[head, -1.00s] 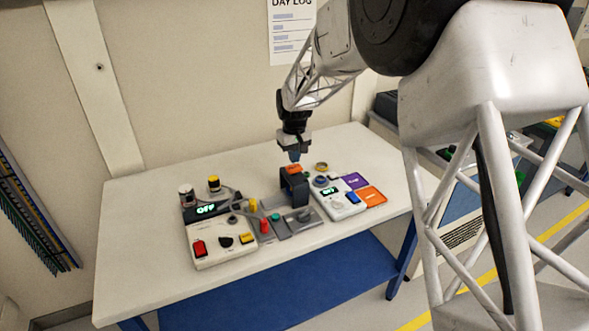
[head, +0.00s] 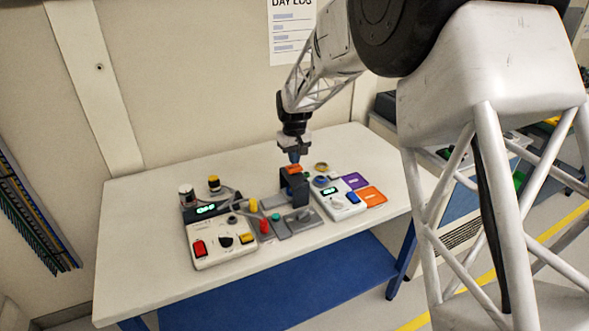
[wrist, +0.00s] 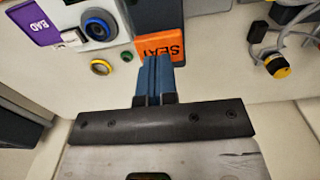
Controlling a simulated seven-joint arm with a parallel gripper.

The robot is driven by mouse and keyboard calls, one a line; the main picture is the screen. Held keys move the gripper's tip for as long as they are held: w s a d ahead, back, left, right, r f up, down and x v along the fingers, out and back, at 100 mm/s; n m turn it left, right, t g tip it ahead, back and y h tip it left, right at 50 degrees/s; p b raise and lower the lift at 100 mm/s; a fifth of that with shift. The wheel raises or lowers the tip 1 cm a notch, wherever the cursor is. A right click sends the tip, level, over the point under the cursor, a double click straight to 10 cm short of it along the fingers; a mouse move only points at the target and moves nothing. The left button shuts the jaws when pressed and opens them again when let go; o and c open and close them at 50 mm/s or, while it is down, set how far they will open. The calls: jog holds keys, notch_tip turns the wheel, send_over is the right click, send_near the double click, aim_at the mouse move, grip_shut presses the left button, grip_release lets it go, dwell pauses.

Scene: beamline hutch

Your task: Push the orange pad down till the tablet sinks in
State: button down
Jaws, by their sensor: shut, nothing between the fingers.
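The orange pad (head: 294,169) sits on top of a dark arch-shaped press (head: 295,187) on the bench. In the wrist view the pad (wrist: 172,47) carries the word SEAT, upside down. My gripper (head: 294,159) is shut and empty, pointing down just over the pad. In the wrist view its blue fingertips (wrist: 153,60) overlap the pad's near left part. I cannot tell whether they touch it or hover slightly above. I cannot make out the tablet.
Left of the press stands a white box (head: 222,240) with a lit display and a red switch. Right of it are a white meter box (head: 340,203), a purple card (head: 355,181) and an orange card (head: 371,197). The bench's left part (head: 140,230) is clear.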

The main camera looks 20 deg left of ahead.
jog(key=shift+f, duration=1.4)
dwell(1.4)
jog(key=shift+r, duration=3.55)
